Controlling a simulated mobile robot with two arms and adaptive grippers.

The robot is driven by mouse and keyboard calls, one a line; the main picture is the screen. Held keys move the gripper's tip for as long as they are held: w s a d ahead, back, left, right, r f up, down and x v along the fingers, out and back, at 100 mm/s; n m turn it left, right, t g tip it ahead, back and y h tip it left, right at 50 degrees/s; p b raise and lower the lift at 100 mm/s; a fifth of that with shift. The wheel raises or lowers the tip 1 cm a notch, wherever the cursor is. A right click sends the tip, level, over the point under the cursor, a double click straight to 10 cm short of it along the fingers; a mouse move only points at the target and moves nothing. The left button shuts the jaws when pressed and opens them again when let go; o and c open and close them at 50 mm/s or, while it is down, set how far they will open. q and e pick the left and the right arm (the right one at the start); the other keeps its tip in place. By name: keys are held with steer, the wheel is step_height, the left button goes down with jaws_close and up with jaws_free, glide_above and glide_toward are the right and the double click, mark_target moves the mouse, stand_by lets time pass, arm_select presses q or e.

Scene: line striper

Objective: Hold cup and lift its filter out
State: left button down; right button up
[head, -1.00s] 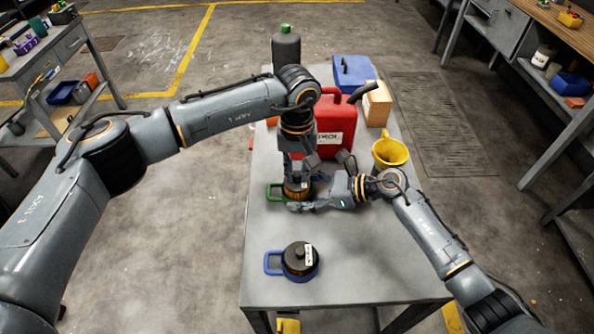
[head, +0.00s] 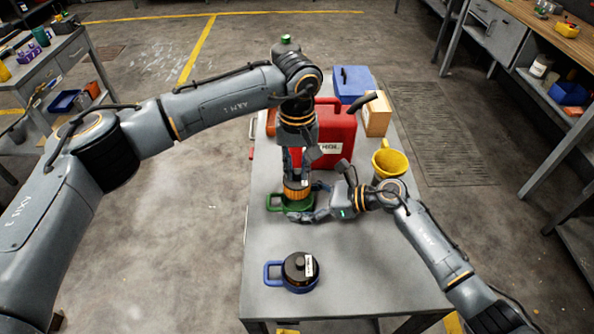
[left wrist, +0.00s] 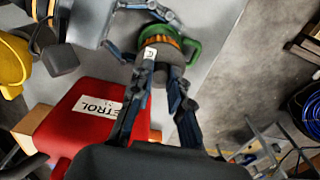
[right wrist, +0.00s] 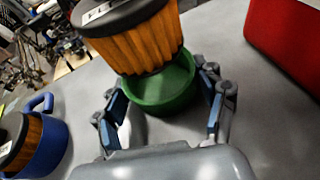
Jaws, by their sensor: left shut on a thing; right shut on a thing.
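A green cup (head: 274,202) with a side handle stands on the grey table. An orange pleated filter (head: 296,192) with a dark cap is above it, also seen in the right wrist view (right wrist: 135,48). My left gripper (head: 297,172) comes down from above and is shut on the filter's cap. My right gripper (head: 312,201) is shut around the green cup (right wrist: 165,95) from the right side, one finger on each side.
A blue cup (head: 272,270) with its own dark-capped filter stands nearer the front. A red petrol can (head: 337,128), a blue box (head: 352,84), a cardboard box (head: 377,120) and a yellow funnel (head: 391,162) stand behind. The table's front right is clear.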

steer(key=shift+f, duration=0.15)
steer(key=o, duration=1.2)
steer(key=shift+o, duration=0.2)
steer(key=shift+d, duration=0.1)
steer(key=v, duration=1.2)
